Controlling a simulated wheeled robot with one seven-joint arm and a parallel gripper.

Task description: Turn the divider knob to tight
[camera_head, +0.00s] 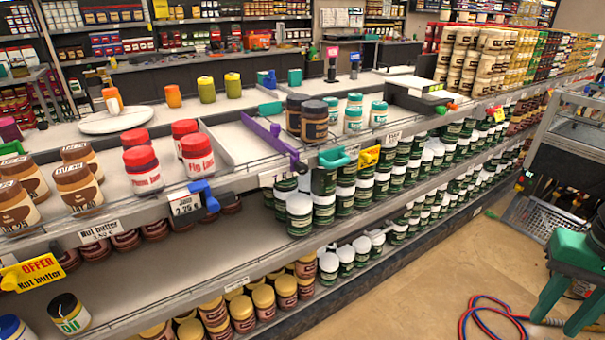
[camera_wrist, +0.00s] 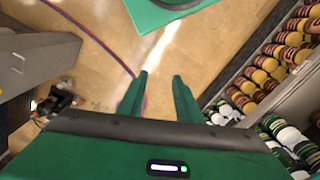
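A purple divider (camera_head: 268,138) stands on the upper shelf in the head view, between a bare stretch of shelf and the dark and teal-lidded jars. Its front end reaches the shelf edge beside a teal fitting (camera_head: 338,158). A blue fitting (camera_head: 203,193) sits on the same edge further left, by a price tag. I cannot tell which part is the divider knob, or its setting. My green gripper (camera_wrist: 160,76) points at the floor in the wrist view, its fingers apart with nothing between them. It appears at the lower right of the head view (camera_head: 562,318), far from the divider.
Red-lidded jars (camera_head: 196,155) and nut butter jars (camera_head: 77,187) stand left of the divider. A red and blue hose (camera_head: 475,318) lies on the floor. A grey wire basket (camera_head: 535,218) stands at the right. The aisle floor (camera_head: 400,300) is mostly clear.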

